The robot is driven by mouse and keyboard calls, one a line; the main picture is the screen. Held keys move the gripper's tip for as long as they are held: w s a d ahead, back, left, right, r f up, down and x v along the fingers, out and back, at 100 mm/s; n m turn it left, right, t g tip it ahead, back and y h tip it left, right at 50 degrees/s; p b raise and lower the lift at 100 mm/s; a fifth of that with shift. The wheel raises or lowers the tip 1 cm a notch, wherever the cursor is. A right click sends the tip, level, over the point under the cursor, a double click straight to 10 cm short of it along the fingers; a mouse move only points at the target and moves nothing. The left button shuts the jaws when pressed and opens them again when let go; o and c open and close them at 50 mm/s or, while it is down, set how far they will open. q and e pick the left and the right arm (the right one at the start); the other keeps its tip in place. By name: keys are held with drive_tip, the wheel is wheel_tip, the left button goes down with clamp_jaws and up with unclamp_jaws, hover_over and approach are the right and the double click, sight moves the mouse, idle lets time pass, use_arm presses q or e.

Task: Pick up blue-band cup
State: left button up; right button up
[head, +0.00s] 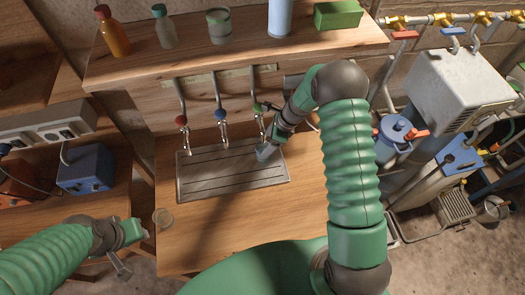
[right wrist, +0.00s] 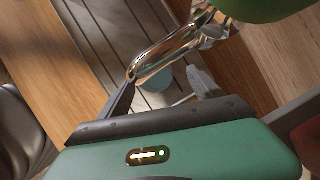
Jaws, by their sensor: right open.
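In the head view a pale blue-grey patch at the tray's right end, probably this cup (head: 264,154), is partly covered by my right gripper (head: 272,144). My right gripper (right wrist: 163,88) is open, its fingers on either side of the cup in the picture; I cannot tell whether they touch it. My left gripper (head: 130,251) is open and empty left of that cup.
Red, blue (head: 221,115) and green (head: 258,107) taps hang over the drip tray (head: 215,186); the green one is close to my right gripper. A shelf (head: 240,58) with bottles stands behind. A blue-lidded pot (head: 397,128) stands right. The front of the table is clear.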

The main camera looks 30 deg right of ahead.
drive_tip(key=x, duration=0.2)
drive_tip(key=s+p+x, duration=0.1)
drive_tip(key=x, duration=0.1)
drive_tip(key=shift+f, duration=0.1)
drive_tip(key=shift+w+f, duration=0.15)
drive_tip(key=shift+f, duration=0.15)
drive_tip(key=shift+a+r, duration=0.1)
drive_tip(key=shift+a, duration=0.05)
drive_tip(key=c, duration=0.7)
clamp_jaws()
